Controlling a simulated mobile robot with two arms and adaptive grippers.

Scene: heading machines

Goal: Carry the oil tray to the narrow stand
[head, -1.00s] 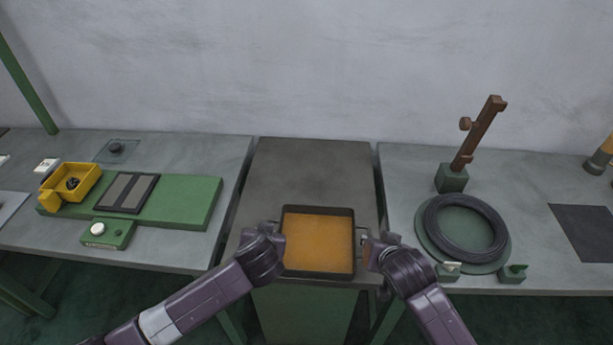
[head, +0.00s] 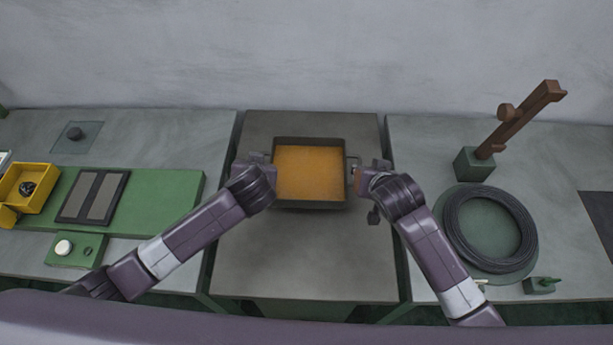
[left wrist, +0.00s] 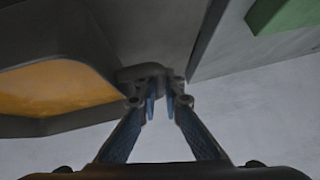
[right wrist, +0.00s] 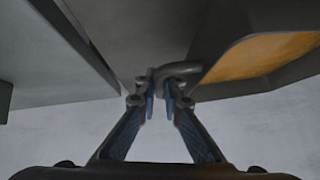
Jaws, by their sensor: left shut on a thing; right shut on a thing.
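The oil tray (head: 310,204) is a dark square pan with amber oil in it. It is over the narrow stand (head: 305,255), a dark grey top between two benches, toward its back half. I cannot tell whether it touches the top. My left gripper (head: 262,162) is shut on the tray's left handle; that grip also shows in the left wrist view (left wrist: 160,92). My right gripper (head: 360,172) is shut on the right handle (right wrist: 182,69), seen in the right wrist view. The tray looks about level.
The left bench holds a green board (head: 160,198), a yellow bin (head: 30,185) and a button box (head: 75,248). The right bench holds a wire coil (head: 446,228) and a brown post on a green block (head: 473,165). The stand's front half is bare.

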